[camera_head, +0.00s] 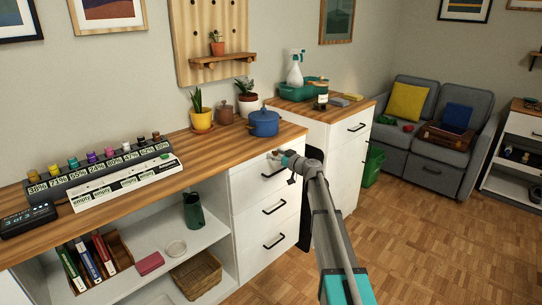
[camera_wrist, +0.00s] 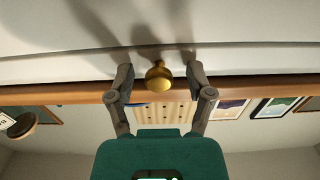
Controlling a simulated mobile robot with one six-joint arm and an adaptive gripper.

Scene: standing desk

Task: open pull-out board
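In the wrist view, which looks upside down, a round brass knob (camera_wrist: 158,77) sits on a thin white front strip (camera_wrist: 60,68), apparently the pull-out board, next to the wooden top's edge (camera_wrist: 60,97). The strip looks flush with the white front beside it. My gripper (camera_wrist: 159,75) is open, with one finger on each side of the knob and a visible gap to both. In the head view my gripper (camera_head: 281,156) is at the upper front of the white drawer cabinet (camera_head: 250,222), just under the worktop. The knob is hard to make out there.
Below my gripper are drawers with black handles (camera_head: 275,207). A blue pot (camera_head: 264,123) stands on the worktop close above. A second white cabinet (camera_head: 350,130) stands to the right, past a dark gap. The wooden floor (camera_head: 440,260) at right is clear.

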